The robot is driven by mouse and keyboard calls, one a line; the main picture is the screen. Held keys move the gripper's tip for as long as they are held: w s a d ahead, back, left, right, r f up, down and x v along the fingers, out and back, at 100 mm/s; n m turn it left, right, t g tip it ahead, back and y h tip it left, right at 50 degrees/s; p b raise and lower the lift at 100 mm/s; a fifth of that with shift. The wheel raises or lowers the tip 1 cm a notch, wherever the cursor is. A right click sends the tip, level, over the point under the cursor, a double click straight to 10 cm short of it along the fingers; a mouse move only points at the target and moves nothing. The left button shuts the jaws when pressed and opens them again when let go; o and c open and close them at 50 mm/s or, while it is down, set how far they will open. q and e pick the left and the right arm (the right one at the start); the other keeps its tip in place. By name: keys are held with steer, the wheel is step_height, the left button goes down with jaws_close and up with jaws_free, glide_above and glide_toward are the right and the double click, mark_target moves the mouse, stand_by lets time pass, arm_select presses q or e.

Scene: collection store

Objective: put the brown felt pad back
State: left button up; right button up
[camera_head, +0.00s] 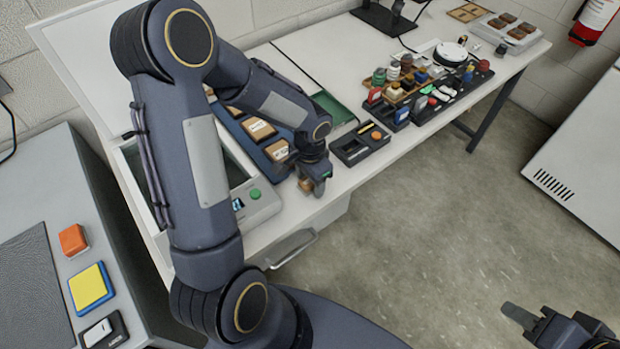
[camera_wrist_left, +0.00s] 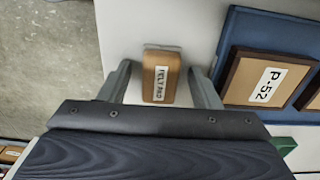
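The brown felt pad (camera_wrist_left: 161,97), a small block with a white label reading "FELT PAD", lies on the white table top in the left wrist view. My left gripper (camera_wrist_left: 160,88) is open, with one finger on each side of the pad and a gap on both sides. In the head view my left gripper (camera_head: 318,188) points down near the table's front edge, and a bit of the pad (camera_head: 305,185) shows beside it. My right gripper (camera_head: 545,325) is at the lower right, over the floor and away from the table; its opening is unclear.
A blue tray (camera_wrist_left: 232,40) holding brown labelled blocks, one reading "P-52" (camera_wrist_left: 262,82), lies beside the pad. A black tray (camera_head: 352,158) is right of my left gripper, and a device with a green button (camera_head: 255,193) is left. Stamps and bottles crowd further right.

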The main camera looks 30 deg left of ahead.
arm_select(q)
steer(key=shift+r+p, duration=0.3)
steer(key=shift+w+r, duration=0.1)
steer(key=shift+r, duration=0.3)
step_height(320, 180, up, 10)
steer(key=r, duration=0.1)
steer(key=s+d+r+n+t+h, duration=0.2)
steer(key=s+r+n, duration=0.1)
steer(key=s, duration=0.5)
steer(key=s+d+r+n+t+h, duration=0.1)
steer(key=s+d+r+n+t, duration=0.1)
steer(key=s, duration=0.7)
step_height(320, 180, up, 2)
steer(key=shift+r+n+t+h+p, duration=0.1)
steer(key=shift+n+t+h+p, duration=0.3)
steer(key=shift+n+t, duration=0.3)
steer(key=shift+d, duration=0.1)
